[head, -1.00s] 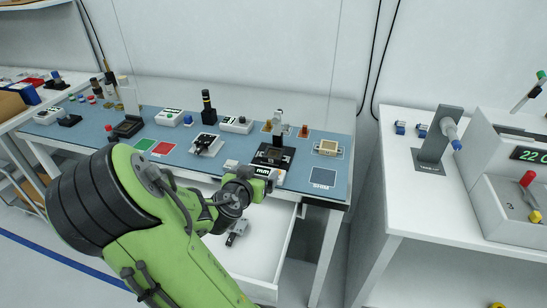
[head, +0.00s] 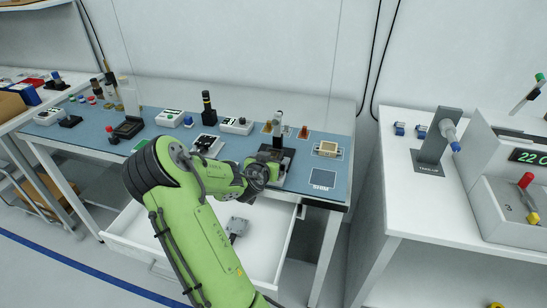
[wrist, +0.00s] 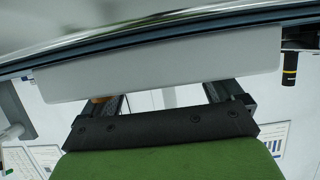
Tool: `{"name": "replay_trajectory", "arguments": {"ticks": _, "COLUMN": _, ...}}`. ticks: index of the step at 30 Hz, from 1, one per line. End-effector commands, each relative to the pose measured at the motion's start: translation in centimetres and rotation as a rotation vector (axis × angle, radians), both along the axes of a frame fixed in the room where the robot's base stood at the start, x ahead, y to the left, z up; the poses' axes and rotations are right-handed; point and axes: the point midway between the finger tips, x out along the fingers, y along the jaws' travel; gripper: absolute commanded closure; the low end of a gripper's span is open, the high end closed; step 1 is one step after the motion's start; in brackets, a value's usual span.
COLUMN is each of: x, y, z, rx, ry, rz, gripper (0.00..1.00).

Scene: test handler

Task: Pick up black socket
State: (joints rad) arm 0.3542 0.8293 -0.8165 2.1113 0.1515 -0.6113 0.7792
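In the head view, my gripper (head: 265,168) is at the front edge of the blue bench mat, close against a black fixture (head: 287,160) with an upright silver column. My wrist hides its fingertips there. In the wrist view, the two fingers of my gripper (wrist: 165,98) stand wide apart. A pale plate (wrist: 160,76) crosses in front of them and hides their tips; I see nothing clearly gripped. A white board with black parts (head: 207,145) lies left of the fixture. I cannot tell for certain which black part is the black socket.
An open white drawer (head: 272,240) below the bench holds a grey part (head: 237,227). A beige square part (head: 327,148) and a dark square pad (head: 322,180) lie right of the fixture. A black post with a yellow band (head: 208,108) stands behind the board.

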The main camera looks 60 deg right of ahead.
Motion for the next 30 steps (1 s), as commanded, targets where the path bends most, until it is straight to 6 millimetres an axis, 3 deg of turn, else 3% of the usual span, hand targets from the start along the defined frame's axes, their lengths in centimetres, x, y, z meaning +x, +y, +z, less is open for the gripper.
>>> {"name": "replay_trajectory", "arguments": {"ticks": 2, "x": 0.0, "y": 0.0, "z": 0.0, "rx": 0.000, "ry": 0.000, "rz": 0.000, "gripper": 0.17}}
{"name": "replay_trajectory", "arguments": {"ticks": 12, "x": 0.0, "y": 0.0, "z": 0.0, "rx": 0.000, "ry": 0.000, "rz": 0.000, "gripper": 0.69}}
{"name": "replay_trajectory", "arguments": {"ticks": 22, "x": 0.1, "y": 0.0, "z": 0.4, "rx": -0.002, "ry": -0.001, "rz": 0.001, "gripper": 0.71}}
{"name": "replay_trajectory", "arguments": {"ticks": 30, "x": 0.9, "y": -0.3, "z": 2.5, "rx": -0.003, "ry": -0.002, "rz": 0.004, "gripper": 0.71}}
